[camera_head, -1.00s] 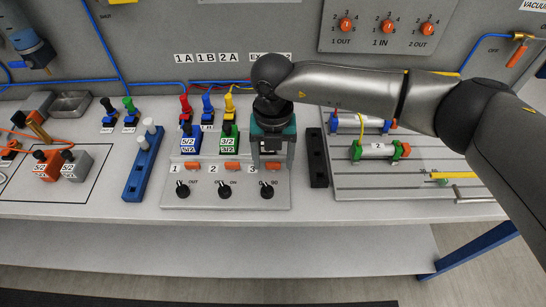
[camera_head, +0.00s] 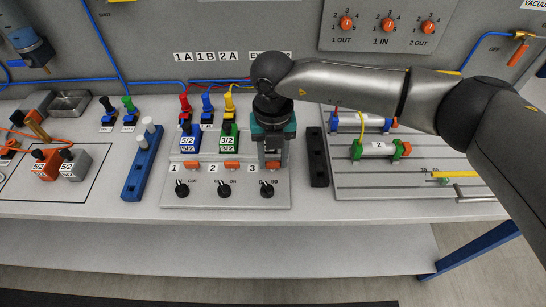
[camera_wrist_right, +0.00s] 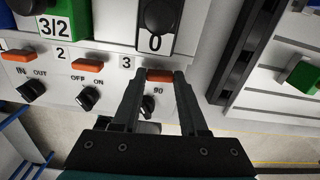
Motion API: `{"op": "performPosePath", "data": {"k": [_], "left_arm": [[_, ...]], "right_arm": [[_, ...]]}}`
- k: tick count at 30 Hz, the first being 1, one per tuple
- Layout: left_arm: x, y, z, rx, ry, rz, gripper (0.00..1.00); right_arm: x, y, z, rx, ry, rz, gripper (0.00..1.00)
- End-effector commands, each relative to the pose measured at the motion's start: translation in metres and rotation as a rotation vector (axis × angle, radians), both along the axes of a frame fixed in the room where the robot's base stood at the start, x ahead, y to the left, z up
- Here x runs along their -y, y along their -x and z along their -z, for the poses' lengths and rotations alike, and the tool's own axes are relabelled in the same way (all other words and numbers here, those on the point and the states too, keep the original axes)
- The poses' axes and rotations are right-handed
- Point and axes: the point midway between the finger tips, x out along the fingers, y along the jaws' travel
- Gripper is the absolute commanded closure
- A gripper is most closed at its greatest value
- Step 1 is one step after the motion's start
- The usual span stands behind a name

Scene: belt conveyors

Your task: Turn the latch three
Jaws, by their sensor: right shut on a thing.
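Latch three is a small orange bar (camera_wrist_right: 160,75) beside the label 3 (camera_wrist_right: 126,62) on the light panel (camera_head: 240,200). It lies crosswise, in line with the orange latches at labels 1 (camera_wrist_right: 17,55) and 2 (camera_wrist_right: 87,65). My right gripper (camera_head: 271,164) points down at the panel's right part and is shut on latch three. In the right wrist view its two dark fingers (camera_wrist_right: 160,78) stand at the latch, one toward each end. My left gripper does not show.
Black knobs (camera_head: 224,187) sit below the latches. Blue (camera_head: 190,139) and green (camera_head: 228,140) valve blocks stand behind them. A black rail (camera_head: 317,158) stands close right of my gripper. A blue rack (camera_head: 142,163) stands left of the panel.

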Motion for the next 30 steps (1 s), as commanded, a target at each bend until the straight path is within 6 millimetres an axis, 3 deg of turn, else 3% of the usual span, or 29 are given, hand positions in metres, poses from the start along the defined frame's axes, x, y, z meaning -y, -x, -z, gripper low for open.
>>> {"op": "performPosePath", "data": {"k": [10, 22, 23, 30], "left_arm": [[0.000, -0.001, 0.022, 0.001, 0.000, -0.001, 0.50], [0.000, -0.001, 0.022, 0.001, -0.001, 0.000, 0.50], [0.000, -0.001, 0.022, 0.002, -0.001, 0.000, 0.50], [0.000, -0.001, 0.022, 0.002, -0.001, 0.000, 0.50]], "right_arm": [[0.000, 0.000, 0.001, 0.000, -0.001, -0.287, 1.00], [0.000, 0.000, -0.001, 0.000, -0.001, -0.320, 1.00], [0.000, 0.000, -0.001, 0.000, -0.001, -0.319, 0.54], [0.000, 0.000, 0.000, 0.000, 0.000, -0.318, 0.28]]}}
